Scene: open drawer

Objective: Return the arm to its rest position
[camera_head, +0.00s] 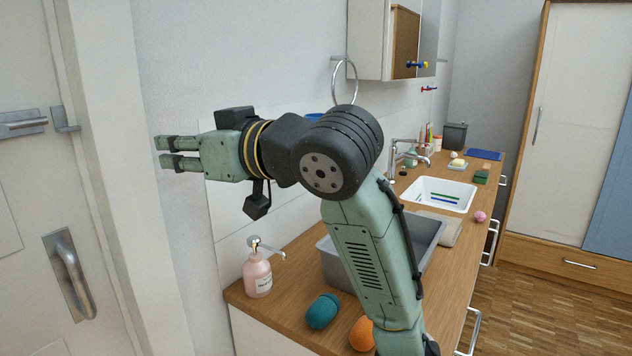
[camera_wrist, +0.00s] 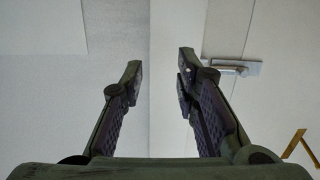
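My gripper (camera_head: 168,153) is raised above the counter's near left end and points left toward the white wall and door frame. Its two fingers are apart with nothing between them. In the wrist view, the open fingers (camera_wrist: 160,85) face a pale wall corner, with a door handle (camera_wrist: 236,67) beyond the right finger. My arm is bent at the elbow, and its green forearm crosses in front of the grey basin (camera_head: 335,262) and hides part of it.
The wooden counter (camera_head: 285,300) holds a pink soap bottle (camera_head: 258,275), a teal object (camera_head: 322,311), an orange object (camera_head: 361,334) and a white sink (camera_head: 440,194). A towel ring (camera_head: 344,80) hangs behind my arm. A white door (camera_head: 30,200) stands at left. Wooden floor is clear at right.

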